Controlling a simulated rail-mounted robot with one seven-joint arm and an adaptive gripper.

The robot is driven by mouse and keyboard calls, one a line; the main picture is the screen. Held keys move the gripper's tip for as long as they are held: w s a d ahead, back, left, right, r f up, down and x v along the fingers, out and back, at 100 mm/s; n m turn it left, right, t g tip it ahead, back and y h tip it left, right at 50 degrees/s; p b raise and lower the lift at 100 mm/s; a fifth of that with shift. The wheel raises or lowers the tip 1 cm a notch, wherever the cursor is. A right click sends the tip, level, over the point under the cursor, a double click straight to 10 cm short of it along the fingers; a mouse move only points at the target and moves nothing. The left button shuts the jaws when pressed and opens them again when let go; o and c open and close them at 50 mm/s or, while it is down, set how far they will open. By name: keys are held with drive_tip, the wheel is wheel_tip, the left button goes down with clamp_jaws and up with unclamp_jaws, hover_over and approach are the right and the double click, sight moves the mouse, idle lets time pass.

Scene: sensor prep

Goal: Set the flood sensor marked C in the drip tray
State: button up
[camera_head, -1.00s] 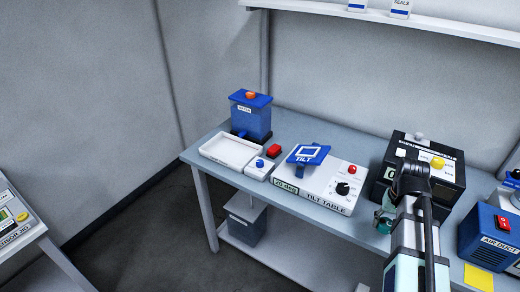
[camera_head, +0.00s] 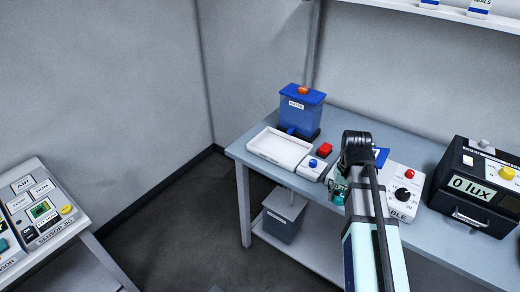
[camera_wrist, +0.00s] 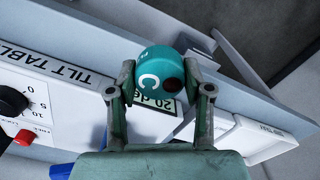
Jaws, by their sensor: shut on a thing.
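The teal round flood sensor marked C (camera_wrist: 150,66) is between the two fingers of my gripper (camera_wrist: 158,84) in the wrist view, its C face and a dark round spot showing. My gripper is shut on it and holds it in front of the tilt table. In the head view my gripper (camera_head: 339,188) is at the bench's front edge, right of the drip tray, and the sensor is only a small teal patch there. The drip tray (camera_head: 280,148) is a shallow white tray at the bench's left end; it looks empty.
The blue water tank (camera_head: 302,116) stands behind the tray. The black lux box (camera_head: 475,188) stands further right.

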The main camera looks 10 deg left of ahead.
drive_tip(key=w+a+r+n, duration=0.1)
drive_tip(key=w+a+r, duration=0.3)
drive_tip(key=w+a, duration=0.25)
drive_tip(key=w+a+r, duration=0.4)
drive_tip(key=w+a, duration=0.1)
drive_tip(key=w, duration=0.3)
wheel_tip(320, 180, up, 8)
drive_tip(key=m, duration=0.4)
hover_over(280, 150)
wheel_tip(280, 150, down, 20)
drive_tip(key=p, duration=0.4)
drive_tip(key=shift+s+r+p, duration=0.15)
drive_tip(key=shift+r+p, duration=0.1)
drive_tip(key=shift+p, duration=0.1)
drive_tip(key=shift+f, duration=0.1)
drive_tip(key=o, duration=1.2)
wheel_tip(280, 150, up, 12)
drive_tip(key=b, duration=0.4)
